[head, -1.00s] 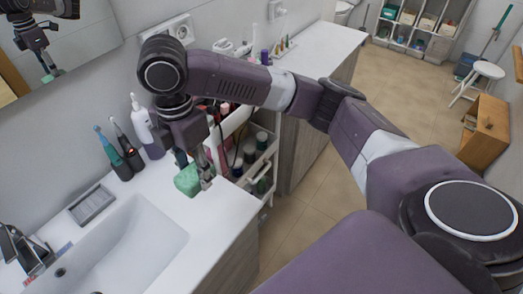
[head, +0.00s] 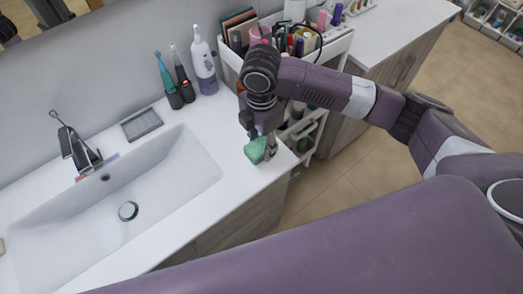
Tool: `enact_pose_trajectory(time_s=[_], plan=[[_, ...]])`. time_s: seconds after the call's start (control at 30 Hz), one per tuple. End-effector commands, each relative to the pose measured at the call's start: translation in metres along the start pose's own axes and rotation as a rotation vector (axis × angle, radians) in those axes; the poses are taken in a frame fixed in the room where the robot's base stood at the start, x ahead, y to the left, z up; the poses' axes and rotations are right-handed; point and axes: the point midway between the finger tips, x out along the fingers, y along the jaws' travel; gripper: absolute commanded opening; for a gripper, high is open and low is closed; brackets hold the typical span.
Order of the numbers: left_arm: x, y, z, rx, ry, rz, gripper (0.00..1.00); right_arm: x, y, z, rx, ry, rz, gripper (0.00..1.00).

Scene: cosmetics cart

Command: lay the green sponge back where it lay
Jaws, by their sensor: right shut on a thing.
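The green sponge (head: 256,150) is in my right gripper (head: 261,145), at the right end of the white washbasin counter, near its front right corner. The gripper points down and its fingers are shut on the sponge. I cannot tell whether the sponge touches the counter or is a little above it. A grey rectangular soap tray (head: 141,124) lies empty on the counter behind the basin. My left gripper is not in view.
The sink basin (head: 150,190) with its tap (head: 78,148) fills the counter's middle. Electric toothbrushes (head: 183,85) and a white-purple bottle (head: 204,62) stand at the back. A white cosmetics cart (head: 305,125) stands right of the counter, behind my arm.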

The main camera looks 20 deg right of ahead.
Motion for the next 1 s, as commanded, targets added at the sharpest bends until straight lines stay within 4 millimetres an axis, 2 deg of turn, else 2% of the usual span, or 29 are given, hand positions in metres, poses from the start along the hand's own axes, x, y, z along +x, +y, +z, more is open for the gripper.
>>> enact_pose_trajectory(time_s=[0.4, 0.77, 0.8, 0.93, 1.0], plan=[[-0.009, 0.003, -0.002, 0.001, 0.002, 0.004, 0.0, 0.046, 0.0, 0.0, 0.001, 0.0, 0.0, 0.2], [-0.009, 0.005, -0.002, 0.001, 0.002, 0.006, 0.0, 0.05, 0.0, 0.0, 0.0, 0.0, 0.001, 0.2], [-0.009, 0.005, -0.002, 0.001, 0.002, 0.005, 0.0, 0.051, 0.0, 0.0, 0.0, 0.0, 0.001, 0.4], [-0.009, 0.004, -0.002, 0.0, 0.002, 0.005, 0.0, 0.051, 0.0, 0.0, 0.0, 0.0, 0.001, 0.54], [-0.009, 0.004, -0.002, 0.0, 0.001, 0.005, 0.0, 0.051, 0.0, 0.0, 0.0, 0.0, 0.001, 0.56]])
